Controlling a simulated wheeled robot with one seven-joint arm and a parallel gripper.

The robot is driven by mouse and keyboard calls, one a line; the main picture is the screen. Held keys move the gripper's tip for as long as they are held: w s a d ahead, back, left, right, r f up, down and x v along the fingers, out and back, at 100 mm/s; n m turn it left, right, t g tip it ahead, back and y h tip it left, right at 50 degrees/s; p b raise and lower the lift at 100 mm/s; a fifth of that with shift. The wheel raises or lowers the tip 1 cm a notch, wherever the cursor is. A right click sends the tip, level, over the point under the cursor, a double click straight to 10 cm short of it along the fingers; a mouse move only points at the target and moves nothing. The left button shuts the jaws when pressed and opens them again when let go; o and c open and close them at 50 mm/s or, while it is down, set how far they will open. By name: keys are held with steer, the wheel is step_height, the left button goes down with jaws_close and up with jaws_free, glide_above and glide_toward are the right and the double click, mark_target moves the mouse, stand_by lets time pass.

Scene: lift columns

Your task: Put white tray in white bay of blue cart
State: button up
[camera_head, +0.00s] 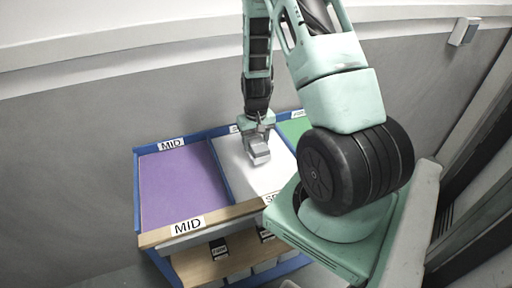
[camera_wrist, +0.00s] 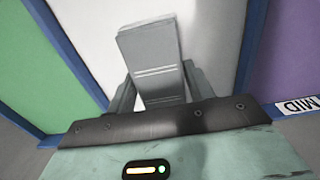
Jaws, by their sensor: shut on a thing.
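The blue cart (camera_head: 137,190) has a purple bay, a white bay (camera_head: 272,180) and a green bay side by side. My gripper (camera_head: 257,143) is over the white bay, towards its back edge. It is shut on a small pale grey-white block-like thing (camera_head: 259,155), which I take to be the white tray. In the wrist view the tray (camera_wrist: 150,55) stands out between the two fingers (camera_wrist: 158,92), with the white bay (camera_wrist: 215,35) behind it. I cannot tell whether the tray touches the bay floor.
The purple bay (camera_head: 180,185) lies to the left and looks empty. The green bay (camera_head: 294,128) is partly hidden by my arm. Blue dividers separate the bays. A wooden front edge (camera_head: 215,217) carries labels, with a lower shelf beneath. A grey wall stands behind.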

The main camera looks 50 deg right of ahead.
steer(key=shift+f, duration=1.4)
steer(key=shift+f, duration=0.15)
steer(key=o, duration=0.8)
step_height(320, 180, up, 12)
steer(key=shift+a+r+b, duration=0.1)
steer(key=shift+r+b, duration=0.1)
steer(key=shift+b, duration=0.7)
